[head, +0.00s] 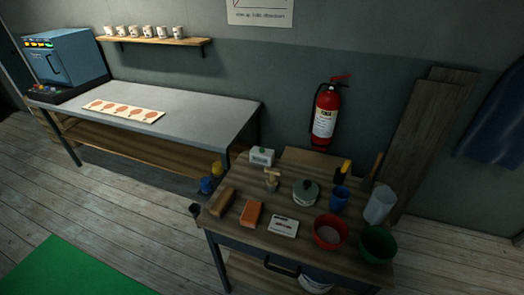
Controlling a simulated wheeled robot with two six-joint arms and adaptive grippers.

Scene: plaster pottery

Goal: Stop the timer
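A small pale box-shaped device (262,156), which looks like the timer, stands at the back left edge of the wooden workbench. It has a greenish front, too small to read. A wooden-handled tool (271,178) stands just in front of it. Neither of my grippers is in the head view.
The wooden workbench (255,224) also holds an orange block (251,214), a white box (284,226), a lidded pot (306,192), a red bowl (330,232) and a green bowl (377,243). A grey table (200,110) stands behind left.

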